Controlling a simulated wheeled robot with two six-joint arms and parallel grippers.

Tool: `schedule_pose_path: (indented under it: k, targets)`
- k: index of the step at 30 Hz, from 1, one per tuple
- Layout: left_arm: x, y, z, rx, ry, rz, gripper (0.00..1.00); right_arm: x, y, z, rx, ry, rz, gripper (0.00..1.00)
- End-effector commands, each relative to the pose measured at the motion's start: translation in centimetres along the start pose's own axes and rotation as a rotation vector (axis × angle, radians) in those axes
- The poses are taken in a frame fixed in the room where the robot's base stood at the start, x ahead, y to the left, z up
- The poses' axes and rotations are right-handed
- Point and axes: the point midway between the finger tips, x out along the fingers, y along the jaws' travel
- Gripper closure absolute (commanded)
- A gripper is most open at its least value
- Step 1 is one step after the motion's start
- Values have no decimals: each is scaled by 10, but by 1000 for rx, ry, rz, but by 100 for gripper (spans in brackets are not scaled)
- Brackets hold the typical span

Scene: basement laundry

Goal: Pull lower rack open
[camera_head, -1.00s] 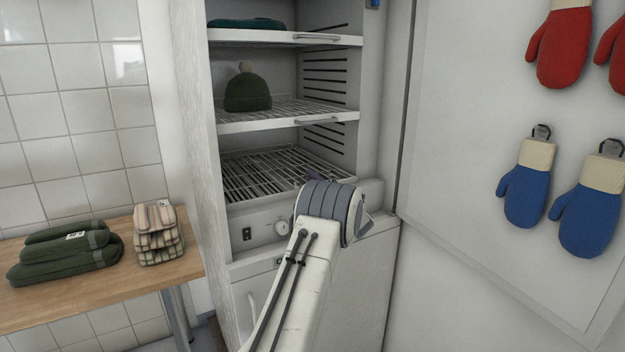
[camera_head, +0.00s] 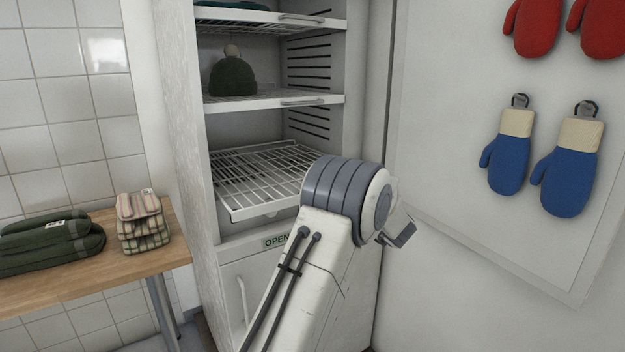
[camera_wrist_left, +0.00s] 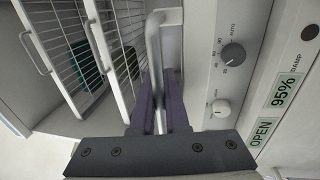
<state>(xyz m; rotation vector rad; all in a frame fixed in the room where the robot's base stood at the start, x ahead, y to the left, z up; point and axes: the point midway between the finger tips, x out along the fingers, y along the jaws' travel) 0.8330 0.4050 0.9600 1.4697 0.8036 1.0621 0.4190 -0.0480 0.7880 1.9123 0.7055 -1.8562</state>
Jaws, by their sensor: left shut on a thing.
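The lower rack (camera_head: 246,213) is a white wire shelf in the head view, sticking out of the cabinet's front below the middle shelf. It is bare where I can see it; my left arm covers its right front part. In the left wrist view, my left gripper (camera_wrist_left: 161,92) is shut on a pale bar handle (camera_wrist_left: 153,42), with one dark purple finger on each side. In the head view, my left wrist hides the fingers and handle. My right gripper is not in view.
The cabinet's middle shelf (camera_head: 268,101) holds a green hat (camera_head: 233,77). A wooden table (camera_head: 128,262) at left carries folded green cloths (camera_head: 50,245) and a plaid stack (camera_head: 142,222). Blue mittens (camera_head: 567,180) and red mittens hang at right. Control knobs (camera_wrist_left: 233,54) show beside the gripper.

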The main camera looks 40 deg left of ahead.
Motion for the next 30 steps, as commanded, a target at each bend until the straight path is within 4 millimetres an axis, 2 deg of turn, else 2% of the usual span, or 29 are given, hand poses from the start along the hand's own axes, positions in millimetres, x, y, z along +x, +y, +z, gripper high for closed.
schedule_pose_path:
  k: [1,3,10,16,27,28,30]
  targets:
    - [-18,-2,5,-1,-20,-2,100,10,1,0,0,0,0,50]
    - [-33,1,3,0,-18,-2,100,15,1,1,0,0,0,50]
    - [-69,10,1,1,-14,-2,100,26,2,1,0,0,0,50]
    - [-82,14,0,3,-13,-2,100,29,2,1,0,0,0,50]
    - [-83,14,1,3,-11,-3,100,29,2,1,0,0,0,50]
    - [-83,14,1,3,-11,-3,76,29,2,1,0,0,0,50]
    - [-83,15,1,2,-10,-3,76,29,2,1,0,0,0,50]
